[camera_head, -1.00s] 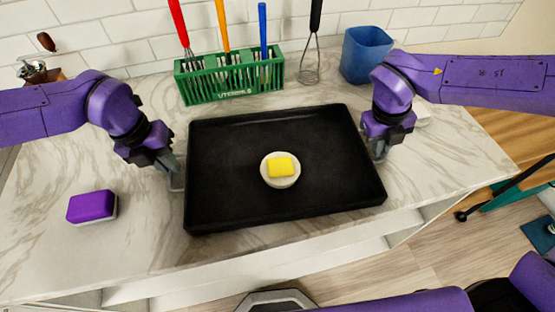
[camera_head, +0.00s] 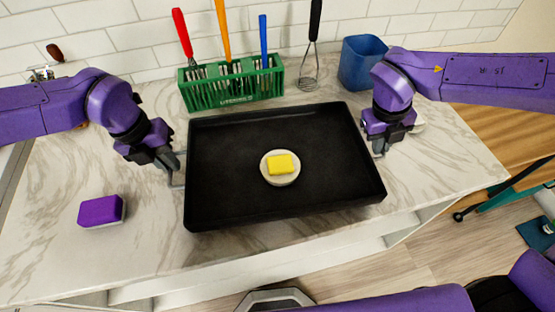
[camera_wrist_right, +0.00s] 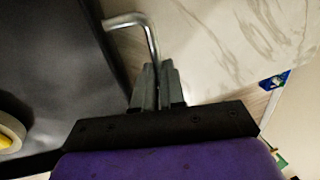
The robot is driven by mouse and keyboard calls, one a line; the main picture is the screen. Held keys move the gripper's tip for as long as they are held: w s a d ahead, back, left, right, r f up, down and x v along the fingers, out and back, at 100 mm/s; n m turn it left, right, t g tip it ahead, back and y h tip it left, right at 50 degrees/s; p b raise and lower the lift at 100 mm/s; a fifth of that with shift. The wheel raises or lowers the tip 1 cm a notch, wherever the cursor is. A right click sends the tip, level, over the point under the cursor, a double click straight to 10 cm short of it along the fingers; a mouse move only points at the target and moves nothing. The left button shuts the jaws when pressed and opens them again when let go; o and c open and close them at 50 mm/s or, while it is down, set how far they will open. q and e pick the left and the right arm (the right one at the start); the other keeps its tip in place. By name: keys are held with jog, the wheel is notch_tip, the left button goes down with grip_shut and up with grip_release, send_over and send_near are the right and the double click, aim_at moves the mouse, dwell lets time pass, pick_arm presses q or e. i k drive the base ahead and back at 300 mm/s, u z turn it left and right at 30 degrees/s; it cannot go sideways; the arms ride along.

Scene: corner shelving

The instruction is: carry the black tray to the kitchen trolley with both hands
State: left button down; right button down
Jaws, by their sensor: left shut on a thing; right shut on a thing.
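The black tray (camera_head: 230,195) is in front of me over the marble counter, roughly level. A small white round dish (camera_head: 281,180) with a yellow block (camera_head: 281,164) stands at its middle. My left gripper (camera_head: 176,178) is shut on the metal handle at the tray's left side. My right gripper (camera_head: 378,152) is shut on the handle at the right side. The right wrist view shows this bent metal handle (camera_wrist_right: 150,35) between the right gripper's fingers (camera_wrist_right: 152,85). Whether the tray's underside is clear of the counter is hard to tell.
A green utensil rack (camera_head: 232,88) stands close behind the tray, with a blue cup (camera_head: 364,62) to its right. A purple sponge (camera_head: 101,211) lies on the counter at left. Beyond the counter's right end, a teal frame with a black wheel (camera_head: 458,216) stands by wooden floor.

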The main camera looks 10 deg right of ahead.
aim_at(497, 109)
jog(key=k, duration=1.75)
jog(key=z, duration=0.75)
jog(key=i, duration=0.6)
jog(key=z, duration=1.25)
jog(key=i, duration=1.2)
jog(key=z, duration=0.35)
jog(key=i, duration=1.25)
jog(key=u, duration=0.8)
jog(key=i, duration=0.8)
jog(key=u, duration=1.35)
jog(key=i, duration=0.45)
jog(key=u, duration=0.35)
